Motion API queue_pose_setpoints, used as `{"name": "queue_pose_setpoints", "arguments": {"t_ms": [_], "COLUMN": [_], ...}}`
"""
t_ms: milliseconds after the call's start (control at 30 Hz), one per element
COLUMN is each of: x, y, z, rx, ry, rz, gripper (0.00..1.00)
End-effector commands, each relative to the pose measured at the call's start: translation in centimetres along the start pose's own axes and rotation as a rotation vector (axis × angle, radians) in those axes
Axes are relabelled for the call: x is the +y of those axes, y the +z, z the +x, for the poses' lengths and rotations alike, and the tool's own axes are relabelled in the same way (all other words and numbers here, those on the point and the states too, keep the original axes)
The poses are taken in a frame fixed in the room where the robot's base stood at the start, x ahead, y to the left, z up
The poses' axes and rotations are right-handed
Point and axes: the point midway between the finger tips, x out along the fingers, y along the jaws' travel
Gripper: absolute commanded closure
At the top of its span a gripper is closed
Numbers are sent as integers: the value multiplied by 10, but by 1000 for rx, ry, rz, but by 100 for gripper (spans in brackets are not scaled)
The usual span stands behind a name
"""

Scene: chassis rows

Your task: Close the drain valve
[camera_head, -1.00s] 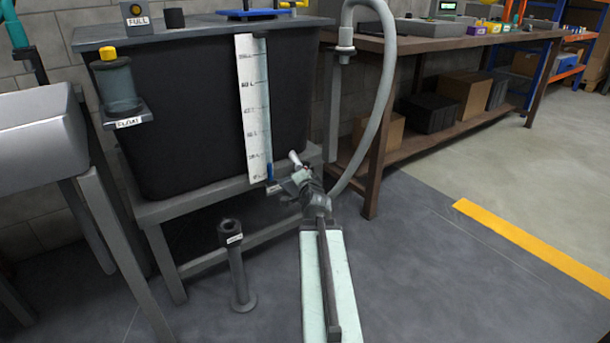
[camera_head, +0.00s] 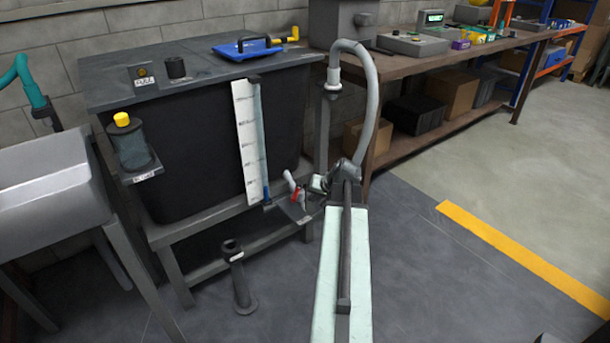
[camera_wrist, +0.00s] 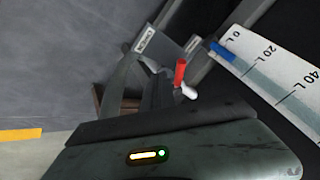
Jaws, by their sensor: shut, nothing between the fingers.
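The drain valve's red lever (camera_head: 294,193) shows at the lower right front of the black tank (camera_head: 195,150), near the foot of the white level scale (camera_head: 247,140). A small pale piece shows at the lever's upper end. My gripper (camera_head: 317,184) is shut and empty, just right of the lever, with a small gap in the head view. In the wrist view the red lever (camera_wrist: 180,73) and its pale end lie just right of my dark shut fingers (camera_wrist: 157,88). The valve body is mostly hidden. I cannot tell whether the valve is open or closed.
A grey hose (camera_head: 376,110) arches close behind my arm. A short floor post (camera_head: 238,275) stands in front of the tank stand. A grey sink (camera_head: 45,190) is at the left. A wooden bench (camera_head: 400,65) runs right.

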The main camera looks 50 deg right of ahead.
Motion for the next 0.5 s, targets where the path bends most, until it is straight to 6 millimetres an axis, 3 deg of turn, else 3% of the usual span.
{"name": "queue_pose_setpoints", "arguments": {"t_ms": [33, 200, 367, 500], "x": [10, 30, 30, 28], "y": [-15, -21, -19, -16], "z": [-24, -42, -34, -8], "rx": [0, 3, 3, 1], "ry": [-24, -70, -72, -74], "rz": [1, -15, -17, -21], "gripper": [100, 100, 100, 100]}}
